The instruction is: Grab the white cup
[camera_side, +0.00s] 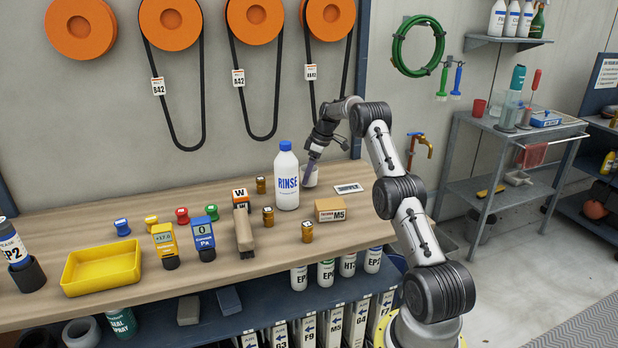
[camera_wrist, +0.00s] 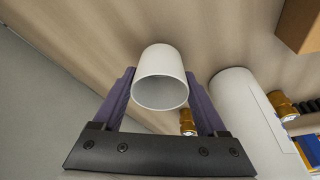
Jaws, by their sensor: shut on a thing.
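The white cup (camera_wrist: 160,62) sits between the two purple fingers of my gripper (camera_wrist: 159,76) in the wrist view, its open rim facing the camera. My gripper is shut on it, one finger on each side. In the side view the cup (camera_side: 312,178) is at the back of the workbench, just right of the RINSE bottle, partly hidden by my gripper (camera_side: 309,166). I cannot tell whether the cup touches the bench.
The white RINSE bottle (camera_side: 286,180) stands close to the left of the cup. A cardboard M5 box (camera_side: 329,210) and a white label card (camera_side: 349,188) lie in front and to the right.

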